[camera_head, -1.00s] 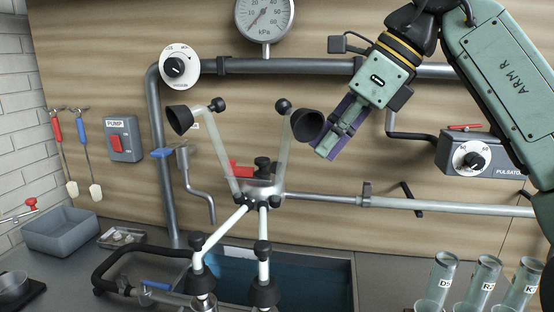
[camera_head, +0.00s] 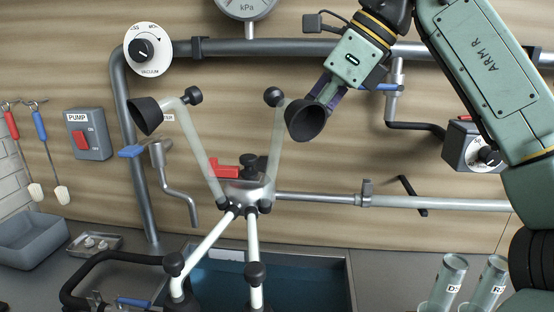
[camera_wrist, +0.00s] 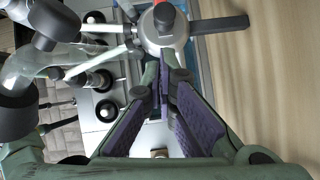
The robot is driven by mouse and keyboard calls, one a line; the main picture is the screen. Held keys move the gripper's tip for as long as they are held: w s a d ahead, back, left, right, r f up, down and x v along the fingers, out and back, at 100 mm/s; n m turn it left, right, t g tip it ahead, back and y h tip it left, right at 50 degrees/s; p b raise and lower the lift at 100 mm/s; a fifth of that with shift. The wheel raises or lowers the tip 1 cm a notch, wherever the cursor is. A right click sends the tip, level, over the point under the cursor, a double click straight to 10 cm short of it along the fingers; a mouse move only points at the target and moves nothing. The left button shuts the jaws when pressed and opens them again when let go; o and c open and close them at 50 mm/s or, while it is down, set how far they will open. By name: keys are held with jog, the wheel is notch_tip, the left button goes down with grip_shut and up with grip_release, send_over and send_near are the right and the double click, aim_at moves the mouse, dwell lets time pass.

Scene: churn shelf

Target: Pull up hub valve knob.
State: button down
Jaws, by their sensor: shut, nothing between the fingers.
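The milking hub (camera_head: 245,188) is a metal bowl with pale tubes and black cups spreading from it. A black knob (camera_head: 250,160) stands on its top, with a red part (camera_head: 226,171) at its left. In the wrist view, the hub (camera_wrist: 150,38) is at the top centre, with the black knob (camera_wrist: 164,14) on it, past my fingertips. My gripper (camera_head: 324,92) is shut and empty, up and right of the knob and apart from it. The right black cup (camera_head: 304,119) hides its fingertips in the head view. The purple-padded gripper fingers also show in the wrist view (camera_wrist: 166,78).
The left black cup (camera_head: 146,116) and a black ball end (camera_head: 274,97) rise around the hub. Pipes (camera_head: 300,48) run along the wall behind. A blue basin (camera_head: 300,282) is below, with glass tubes (camera_head: 452,280) at the lower right.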

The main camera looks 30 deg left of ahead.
aim_at(261, 183)
jog(key=p+x, duration=0.1)
jog(key=x, duration=0.9)
jog(key=shift+r, duration=1)
jog(key=shift+d, duration=0.1)
jog(key=v, duration=1.2)
